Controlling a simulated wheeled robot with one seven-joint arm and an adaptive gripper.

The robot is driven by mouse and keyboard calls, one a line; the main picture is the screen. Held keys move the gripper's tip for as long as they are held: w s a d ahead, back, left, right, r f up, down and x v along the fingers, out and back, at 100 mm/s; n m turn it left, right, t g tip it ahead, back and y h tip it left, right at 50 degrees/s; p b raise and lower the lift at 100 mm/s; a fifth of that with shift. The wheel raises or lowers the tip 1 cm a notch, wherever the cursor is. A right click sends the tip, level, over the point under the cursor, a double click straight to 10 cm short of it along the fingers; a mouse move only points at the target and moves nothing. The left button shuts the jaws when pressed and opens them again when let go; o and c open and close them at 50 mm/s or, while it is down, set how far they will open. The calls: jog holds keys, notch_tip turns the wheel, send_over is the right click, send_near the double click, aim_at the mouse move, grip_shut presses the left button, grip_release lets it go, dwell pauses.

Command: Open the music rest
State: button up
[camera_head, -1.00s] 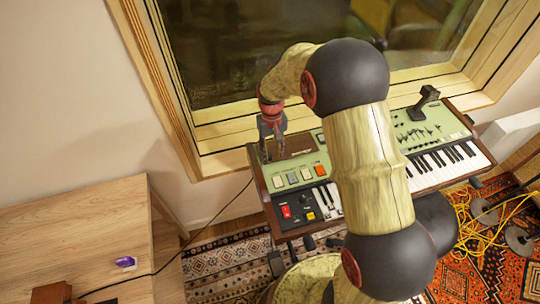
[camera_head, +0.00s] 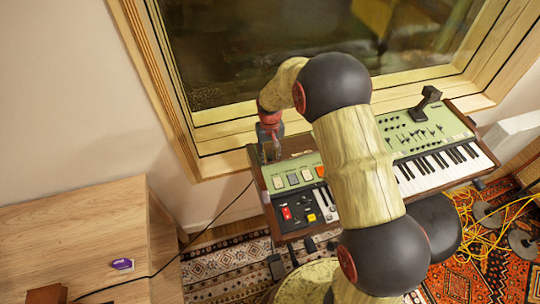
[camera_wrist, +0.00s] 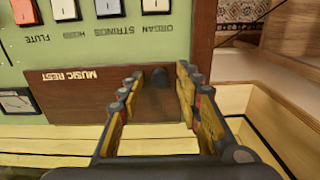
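The music rest (camera_wrist: 75,95) is a flat brown wooden panel with "MUSIC REST" lettering, upside down in the wrist view. In the head view its panel (camera_head: 298,144) lies at the back left of the green keyboard (camera_head: 417,132), close to the window and partly hidden by my arm. My gripper (camera_wrist: 158,84) is open, with a finger on each side of the panel's end and a small dark knob (camera_wrist: 160,77). I cannot tell whether the fingers touch the wood. In the head view my gripper (camera_head: 271,150) is at the keyboard's back left corner.
A window with a pale wooden frame (camera_head: 230,133) stands close behind the keyboard. A wooden table (camera_head: 75,225) is at the left, with a cable running across to the keyboard. Yellow cables (camera_head: 480,240) lie on the rug at the right.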

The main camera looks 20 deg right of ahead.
jog(key=shift+c, duration=0.3)
jog(key=c, duration=0.8)
jog(key=shift+r, duration=0.1)
grip_shut()
